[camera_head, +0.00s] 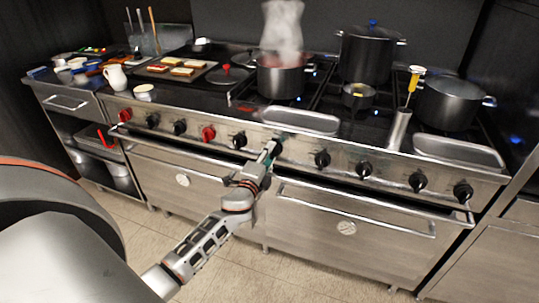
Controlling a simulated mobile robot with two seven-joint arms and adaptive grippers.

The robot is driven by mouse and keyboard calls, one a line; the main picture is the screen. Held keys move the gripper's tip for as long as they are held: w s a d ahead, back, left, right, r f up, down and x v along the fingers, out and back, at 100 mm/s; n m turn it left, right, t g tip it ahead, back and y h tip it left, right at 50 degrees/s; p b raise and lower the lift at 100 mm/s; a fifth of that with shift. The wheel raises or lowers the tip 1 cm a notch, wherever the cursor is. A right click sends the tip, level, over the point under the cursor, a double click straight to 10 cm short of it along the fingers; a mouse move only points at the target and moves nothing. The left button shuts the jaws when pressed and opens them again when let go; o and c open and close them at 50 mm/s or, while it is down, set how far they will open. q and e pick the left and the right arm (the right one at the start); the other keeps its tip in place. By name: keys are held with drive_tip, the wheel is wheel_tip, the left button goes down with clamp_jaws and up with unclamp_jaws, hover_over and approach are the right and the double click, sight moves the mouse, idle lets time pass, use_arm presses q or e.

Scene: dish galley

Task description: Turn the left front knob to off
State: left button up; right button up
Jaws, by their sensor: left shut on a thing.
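A row of knobs runs along the steel front panel of the range. My left gripper (272,150) reaches up from below to the middle of this row. It is shut on a knob there, which the fingers almost wholly hide, so I cannot tell which way it points. A black knob (239,140) is just left of the gripper, and another black knob (322,158) is to its right. Further left are a red knob (208,133), black knobs (180,127) and another red knob (125,115). My right gripper is not in view.
Oven handles (355,209) jut out below the knobs. The tiled floor (300,285) in front is clear.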

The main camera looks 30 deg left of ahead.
use_arm(q)
drive_tip(key=shift+r, duration=0.1)
drive_tip(key=o, duration=1.1)
drive_tip(key=shift+c, duration=0.2)
drive_tip(key=shift+s+d, duration=0.15)
drive_tip(key=shift+s, duration=0.35)
drive_tip(key=v, duration=1.1)
